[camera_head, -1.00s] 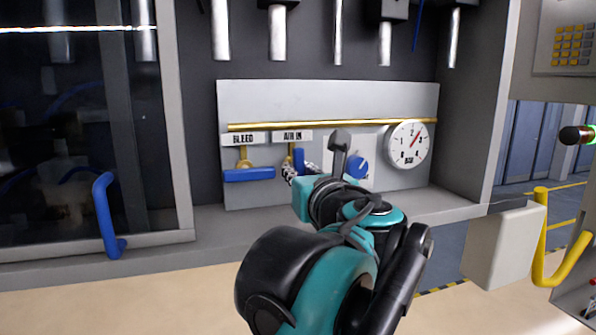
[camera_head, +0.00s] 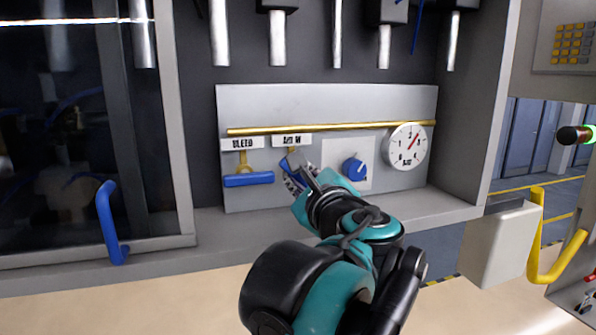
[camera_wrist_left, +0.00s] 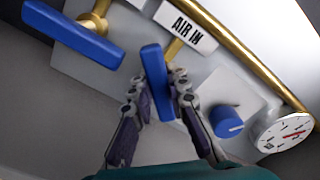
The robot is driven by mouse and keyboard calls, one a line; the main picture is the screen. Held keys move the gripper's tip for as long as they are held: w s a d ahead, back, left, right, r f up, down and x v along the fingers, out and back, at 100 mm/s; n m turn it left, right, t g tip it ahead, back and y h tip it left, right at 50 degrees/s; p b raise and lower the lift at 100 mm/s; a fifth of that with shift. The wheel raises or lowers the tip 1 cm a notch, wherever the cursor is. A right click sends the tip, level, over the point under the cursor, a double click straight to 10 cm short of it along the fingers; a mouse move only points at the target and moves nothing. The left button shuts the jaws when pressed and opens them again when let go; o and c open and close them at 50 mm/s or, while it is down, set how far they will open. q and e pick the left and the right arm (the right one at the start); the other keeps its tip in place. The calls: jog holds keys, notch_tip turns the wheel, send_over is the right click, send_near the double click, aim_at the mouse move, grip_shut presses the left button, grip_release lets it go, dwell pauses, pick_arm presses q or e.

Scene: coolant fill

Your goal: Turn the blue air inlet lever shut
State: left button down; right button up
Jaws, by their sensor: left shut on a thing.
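The blue air inlet lever (camera_head: 287,168) is on the grey panel under the "AIR IN" label (camera_head: 291,140). It slants from upper left to lower right in the head view. My left gripper (camera_head: 298,178) is at the lever and partly hides it. In the left wrist view the lever (camera_wrist_left: 152,65) lies between the two fingers of my left gripper (camera_wrist_left: 158,92), which are closed on it. Its brass stem shows behind it. My right gripper is in neither view.
The blue bleed lever (camera_head: 248,180) sits level just left of the air inlet lever. A blue knob (camera_head: 354,168) and a round gauge (camera_head: 407,146) are to the right. A brass pipe (camera_head: 330,128) runs above. A grey ledge (camera_head: 440,207) lies below the panel.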

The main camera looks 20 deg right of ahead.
pick_arm(q)
jog(key=n+p, duration=0.1)
jog(key=n, duration=0.3)
jog(key=shift+r+n, duration=0.15)
jog(key=shift+n, duration=2.15)
jog(key=c, duration=1.7)
grip_release()
jog(key=shift+w, duration=0.1)
jog(key=s, duration=1.2)
jog(key=shift+d, duration=0.25)
